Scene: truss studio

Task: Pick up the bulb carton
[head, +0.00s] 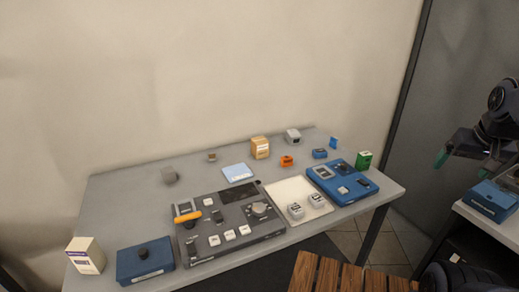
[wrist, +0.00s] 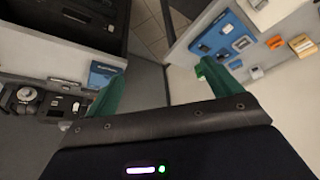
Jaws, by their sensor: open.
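Two cartons stand on the grey table, and I cannot read which is the bulb carton. One is a cream carton with a purple band (head: 86,255) at the table's front left corner. The other is a tan-orange carton (head: 260,147) at the back middle; an orange-tan box at the right edge of the wrist view (wrist: 302,44) looks like it. My gripper (head: 442,157) is at the far right, off the table and far from both. In the wrist view its green fingers (wrist: 160,85) are spread apart with nothing between them.
The grey table (head: 130,185) holds a dark control panel (head: 225,225), a blue box with a black knob (head: 146,260), a white tray (head: 290,188), a blue device (head: 341,182) and a green box (head: 364,160). A slatted wooden seat (head: 350,275) stands in front.

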